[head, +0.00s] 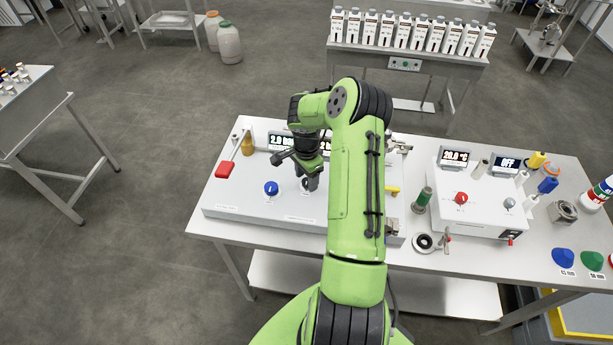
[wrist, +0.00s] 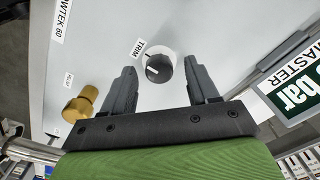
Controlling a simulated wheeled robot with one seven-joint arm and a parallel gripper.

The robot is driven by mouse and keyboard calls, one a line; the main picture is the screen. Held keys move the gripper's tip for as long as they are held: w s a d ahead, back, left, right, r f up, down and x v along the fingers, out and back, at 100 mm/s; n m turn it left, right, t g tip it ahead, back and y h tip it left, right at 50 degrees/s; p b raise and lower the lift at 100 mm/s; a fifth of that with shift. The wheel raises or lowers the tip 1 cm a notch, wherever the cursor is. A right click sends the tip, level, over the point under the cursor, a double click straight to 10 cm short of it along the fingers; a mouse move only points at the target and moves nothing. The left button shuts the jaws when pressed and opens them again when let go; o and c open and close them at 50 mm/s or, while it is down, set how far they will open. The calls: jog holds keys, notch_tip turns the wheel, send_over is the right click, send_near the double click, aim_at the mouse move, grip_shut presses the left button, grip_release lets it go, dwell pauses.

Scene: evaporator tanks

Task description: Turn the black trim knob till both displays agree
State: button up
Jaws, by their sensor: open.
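The black trim knob (wrist: 158,70), with a white pointer line and a pale collar, stands on the white panel beside a TRIM label (wrist: 140,49). My gripper (wrist: 161,76) is open, its two fingers on either side of the knob with gaps visible. In the head view my gripper (head: 310,181) hangs over the panel and largely hides the knob. The left display (head: 281,141) seems to read 2.0 bar. The other display (head: 326,143) is mostly hidden by my arm. The wrist view shows part of a display marked MASTER (wrist: 290,90), its number cut off.
A blue knob (head: 271,188), a red-handled lever (head: 226,168) and a brass fitting (head: 247,144) are left of my gripper. A brass fitting (wrist: 80,104) also shows in the wrist view. Another instrument box (head: 470,205) and loose parts stand right of my arm.

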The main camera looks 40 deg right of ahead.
jog(key=shift+s+f, duration=0.1)
jog(key=shift+f, duration=0.1)
jog(key=c, duration=1)
jog(key=shift+c, duration=0.2)
jog(key=shift+n, duration=0.3)
jog(key=n+b, duration=0.3)
jog(key=n, duration=0.2)
jog(key=n+b, duration=0.2)
jog(key=n, duration=0.4)
jog(key=shift+r, duration=0.1)
jog(key=o, duration=1)
